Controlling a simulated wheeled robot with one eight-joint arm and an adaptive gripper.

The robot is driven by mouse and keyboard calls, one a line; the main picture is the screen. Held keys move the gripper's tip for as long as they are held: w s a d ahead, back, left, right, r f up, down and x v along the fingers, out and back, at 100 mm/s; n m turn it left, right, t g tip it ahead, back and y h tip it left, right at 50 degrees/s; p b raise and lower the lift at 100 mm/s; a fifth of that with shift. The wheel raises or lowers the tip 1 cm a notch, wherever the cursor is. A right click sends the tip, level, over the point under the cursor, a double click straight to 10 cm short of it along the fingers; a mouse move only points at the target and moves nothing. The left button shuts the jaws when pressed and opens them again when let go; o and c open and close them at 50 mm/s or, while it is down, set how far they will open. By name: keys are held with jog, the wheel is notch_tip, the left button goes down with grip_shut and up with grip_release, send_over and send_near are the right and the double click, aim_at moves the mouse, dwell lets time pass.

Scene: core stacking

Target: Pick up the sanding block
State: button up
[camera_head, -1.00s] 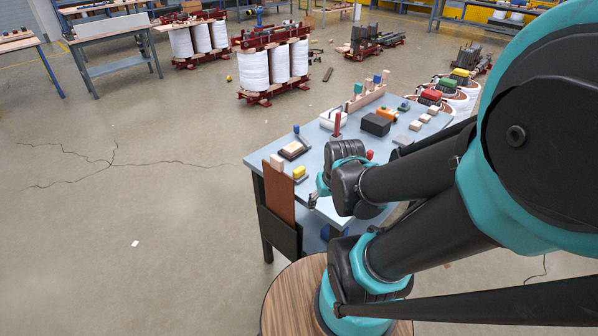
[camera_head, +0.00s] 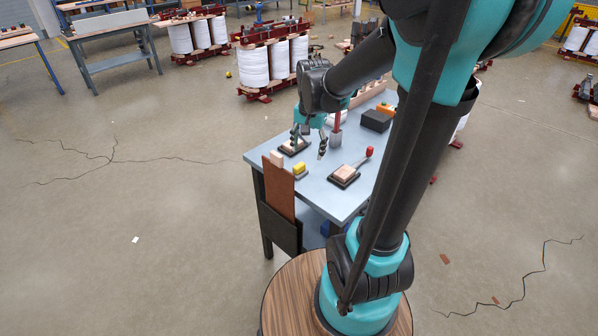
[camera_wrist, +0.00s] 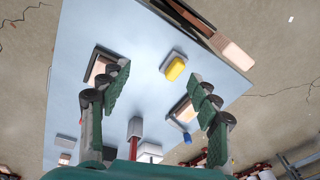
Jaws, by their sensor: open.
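My gripper (camera_head: 309,144) is open and empty above the blue-grey table (camera_head: 318,192); its two green-padded fingers show in the wrist view (camera_wrist: 158,88). I cannot tell for sure which object is the sanding block. A yellow block on a grey base (camera_head: 300,170) lies near the table's left edge, and it also shows beyond the fingertips in the wrist view (camera_wrist: 175,69). A tan block on a dark base (camera_head: 344,174) lies to its right, near a red-ended tool (camera_head: 369,152). Another tan-topped dark base (camera_head: 291,147) is partly hidden by a finger.
A grey piece with a red upright handle (camera_head: 336,137) stands beyond the gripper. A black box (camera_head: 376,121) lies further back. A brown board (camera_head: 280,187) with a pale wooden block (camera_head: 276,158) rises at the table's left edge.

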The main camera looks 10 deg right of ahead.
jog(key=w+a+r+m+g, duration=0.2)
jog(key=w+r+m, duration=0.2)
jog(key=w, duration=0.3)
send_near(298, 166)
jog(key=f, duration=0.5)
jog(key=shift+s+a+f, duration=0.1)
jog(key=shift+a+f, duration=0.15)
jog(key=shift+a, duration=0.15)
jog(key=shift+d+f, duration=0.2)
jog(key=shift+f, duration=1.15)
jog(key=shift+d+f, duration=0.15)
jog(key=shift+f, duration=1.25)
jog(key=c, duration=1.4)
jog(key=shift+r, duration=0.2)
notch_tip(298, 166, up, 20)
jog(key=shift+f, duration=0.15)
